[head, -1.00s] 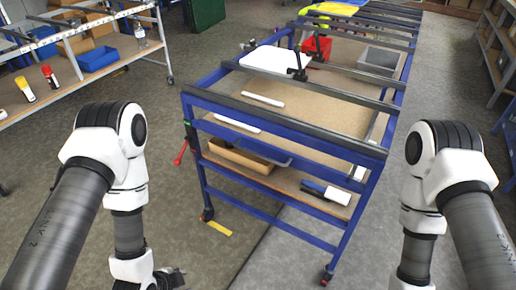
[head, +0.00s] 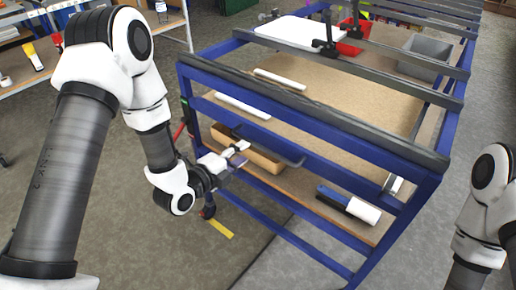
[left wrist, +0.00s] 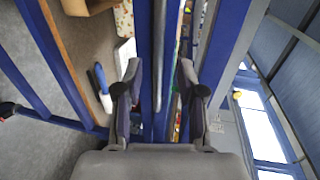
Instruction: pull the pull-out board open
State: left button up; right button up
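The blue cart's front has a dark grey-blue handle bar (head: 268,146) below its top rails. The tan board (head: 385,108) lies flat inside the frame; I cannot tell how it joins the handle. My left gripper (head: 243,154) is open and empty just in front of the handle's left end. In the left wrist view, the open fingers (left wrist: 160,78) stand either side of blue bars, with a thin grey rod (left wrist: 158,45) between them, apparently ahead of the tips. Contact is not clear. My right gripper is out of view; only part of that arm shows at the right.
A white panel (head: 305,33), a red bin (head: 351,38) and a grey bin (head: 427,58) sit further back. The floor before the cart is clear.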

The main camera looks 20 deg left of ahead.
aim_at(256, 143)
pick_arm(q)
jog(key=x, duration=0.7)
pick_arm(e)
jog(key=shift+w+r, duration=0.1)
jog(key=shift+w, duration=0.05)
pick_arm(q)
grip_shut()
jog(key=shift+f, duration=0.1)
